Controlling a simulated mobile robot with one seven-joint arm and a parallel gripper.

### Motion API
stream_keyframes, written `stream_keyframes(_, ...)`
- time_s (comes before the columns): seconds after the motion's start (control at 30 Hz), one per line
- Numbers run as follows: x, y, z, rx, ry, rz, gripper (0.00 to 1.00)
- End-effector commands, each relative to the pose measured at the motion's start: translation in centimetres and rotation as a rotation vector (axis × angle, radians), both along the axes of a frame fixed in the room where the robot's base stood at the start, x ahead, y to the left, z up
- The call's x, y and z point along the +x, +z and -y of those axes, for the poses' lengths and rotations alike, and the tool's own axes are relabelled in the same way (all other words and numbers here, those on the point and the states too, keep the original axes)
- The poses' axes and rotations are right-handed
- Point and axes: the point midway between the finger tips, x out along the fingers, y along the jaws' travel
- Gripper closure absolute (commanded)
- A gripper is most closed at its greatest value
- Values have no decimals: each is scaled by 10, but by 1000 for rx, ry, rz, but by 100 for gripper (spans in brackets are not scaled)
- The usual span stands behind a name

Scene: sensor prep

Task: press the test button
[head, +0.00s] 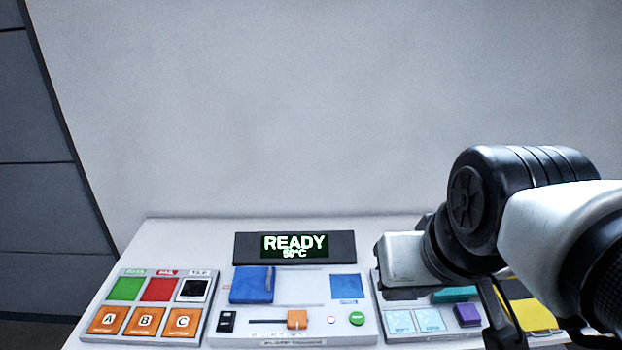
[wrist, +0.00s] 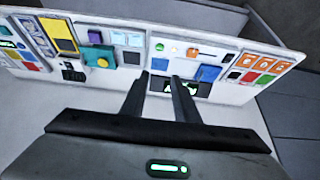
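A small round green button (head: 357,319) sits at the right front of the middle panel (head: 230,339) in the head view. Its label is too small to read, so I cannot confirm it is the test button. In the wrist view, where the bench appears turned around, the green button (wrist: 159,46) shows beyond my fingertips. My gripper (wrist: 160,77) is open, with a gap between its two dark fingers and nothing held. The fingertips appear over the display side of the middle panel, apart from the button. In the head view my arm hides much of the right side.
A display (head: 295,246) reads READY and 50°C. The middle panel also carries an orange slider (head: 297,319), a blue block (head: 252,285) and a blue square (head: 347,287). Orange A, B, C tiles (head: 144,321) lie left. A purple block (head: 467,315) and yellow pad (head: 527,315) lie right.

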Motion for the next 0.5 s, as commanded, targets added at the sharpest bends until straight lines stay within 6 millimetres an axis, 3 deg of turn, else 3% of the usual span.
stream_keyframes(0.17, 0, 0, 0, 0, 0, 0, 72)
stream_keyframes(0.33, 0, 0, 0, 0, 0, 1, 100)
stream_keyframes(0.5, 0, 0, 0, 0, 0, 1, 100)
